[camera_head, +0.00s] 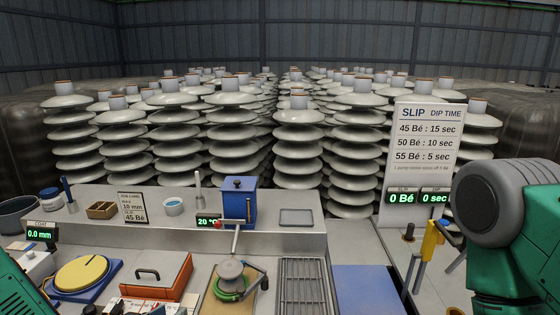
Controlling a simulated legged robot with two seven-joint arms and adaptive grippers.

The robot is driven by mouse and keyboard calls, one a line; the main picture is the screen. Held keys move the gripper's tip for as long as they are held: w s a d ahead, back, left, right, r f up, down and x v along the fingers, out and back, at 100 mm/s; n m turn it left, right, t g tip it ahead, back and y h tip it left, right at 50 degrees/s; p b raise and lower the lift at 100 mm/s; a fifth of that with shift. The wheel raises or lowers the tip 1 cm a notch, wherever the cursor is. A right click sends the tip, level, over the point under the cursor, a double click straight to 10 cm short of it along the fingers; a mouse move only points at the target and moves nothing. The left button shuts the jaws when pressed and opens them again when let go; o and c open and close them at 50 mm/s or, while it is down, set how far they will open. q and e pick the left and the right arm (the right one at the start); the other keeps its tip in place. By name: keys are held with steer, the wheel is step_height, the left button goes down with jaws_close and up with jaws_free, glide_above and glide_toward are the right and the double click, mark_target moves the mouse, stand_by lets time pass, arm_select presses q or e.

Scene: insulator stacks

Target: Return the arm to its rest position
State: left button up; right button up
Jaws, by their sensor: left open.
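My left arm (14,288) shows as a green, ridged piece in the bottom left corner. My left gripper (122,308) is barely in view, with dark parts at the bottom edge in front of the orange-red box; it is open, and I see nothing held in it. Most of it is cut off by the frame. My right arm (508,230) fills the lower right with a grey round joint and green housings. Its gripper is out of view.
A bench (270,230) spans the front. On it are a yellow disc (82,272), an orange-red box (158,275), a crank device (230,270), a wire rack (303,285), a blue canister (238,203) and a yellow-handled tool (428,240). Insulator stacks (298,140) stand behind.

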arm_select(q)
steer(key=s+f+g+y, duration=0.1)
steer(key=s+f+g, duration=0.6)
steer(key=s+f, duration=0.65)
steer(key=s+a+f+n+g+y, duration=0.1)
steer(key=s+a+g+y, duration=0.15)
steer(key=s, duration=0.65)
steer(key=s+a+f+g+y, duration=0.1)
steer(key=s+a+g, duration=0.2)
steer(key=s, duration=0.5)
step_height(320, 180, down, 10)
steer(key=b, duration=1)
steer(key=shift+w+d+r+m, duration=0.25)
steer(key=shift+w+d+m, duration=0.05)
steer(key=shift+w+d, duration=0.05)
